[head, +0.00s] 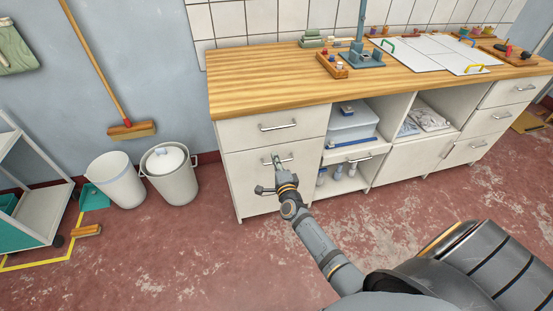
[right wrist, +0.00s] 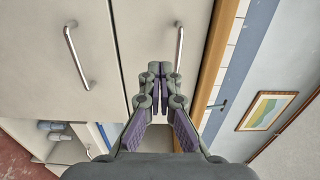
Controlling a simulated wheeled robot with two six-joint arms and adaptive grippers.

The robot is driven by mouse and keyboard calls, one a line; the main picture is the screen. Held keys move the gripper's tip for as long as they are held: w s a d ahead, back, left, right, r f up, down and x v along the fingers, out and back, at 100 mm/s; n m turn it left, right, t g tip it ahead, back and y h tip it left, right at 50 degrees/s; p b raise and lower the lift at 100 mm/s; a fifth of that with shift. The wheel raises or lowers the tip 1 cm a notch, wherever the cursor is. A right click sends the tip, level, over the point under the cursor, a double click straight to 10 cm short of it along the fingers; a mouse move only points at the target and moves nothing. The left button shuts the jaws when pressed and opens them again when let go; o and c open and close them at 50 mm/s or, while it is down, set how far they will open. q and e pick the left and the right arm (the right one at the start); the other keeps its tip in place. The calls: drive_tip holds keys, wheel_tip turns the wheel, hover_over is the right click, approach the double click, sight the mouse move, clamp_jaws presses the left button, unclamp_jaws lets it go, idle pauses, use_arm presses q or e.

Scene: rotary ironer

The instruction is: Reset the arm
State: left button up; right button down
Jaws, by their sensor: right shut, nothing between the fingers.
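My right arm reaches from the lower right of the head view towards the left cabinet. Its gripper (head: 276,160) is in front of the cabinet's lower front, just below the top drawer, by the lower handle (head: 267,161). In the right wrist view the gripper's fingers (right wrist: 160,70) are closed together with nothing between them. The drawer handle (right wrist: 179,48) shows just beyond the fingertips, and the lower handle (right wrist: 77,55) stands apart to their left. I cannot tell whether the gripper touches the cabinet. My left gripper is not in view.
The wooden worktop (head: 265,72) lies above the cabinet. A blue-grey stand (head: 362,55) and a wooden tray (head: 332,65) stand on it. An open shelf holds a plastic box (head: 352,124). Two white bins (head: 118,181) (head: 170,175) stand left of the cabinet. Red floor in front is free.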

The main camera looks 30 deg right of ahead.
drive_tip(key=s+a+f+n+g+y+p, duration=0.15)
drive_tip(key=s+f+n+g, duration=0.35)
drive_tip(key=s+f, duration=0.6)
drive_tip(key=s+a+f+n+g+y+p, duration=0.1)
drive_tip(key=s+f+n+g+y+p, duration=0.15)
drive_tip(key=s+f+n, duration=0.85)
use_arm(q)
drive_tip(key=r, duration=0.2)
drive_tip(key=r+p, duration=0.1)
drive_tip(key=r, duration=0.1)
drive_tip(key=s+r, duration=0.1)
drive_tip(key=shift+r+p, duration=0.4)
use_arm(e)
drive_tip(key=s+f+n+g, duration=0.1)
drive_tip(key=s+f+g, duration=0.2)
drive_tip(key=s, duration=0.6)
drive_tip(key=s+f+n+g, duration=0.2)
drive_tip(key=s+f+g, duration=0.1)
drive_tip(key=s+f, duration=0.4)
drive_tip(key=s+d+f+n+g, duration=0.1)
drive_tip(key=s+f, duration=0.4)
drive_tip(key=s, duration=0.7)
drive_tip(key=shift+s+n+g+h, duration=0.4)
drive_tip(key=shift+n+g, duration=0.1)
drive_tip(key=shift+g, duration=0.45)
drive_tip(key=shift+d+f, duration=0.1)
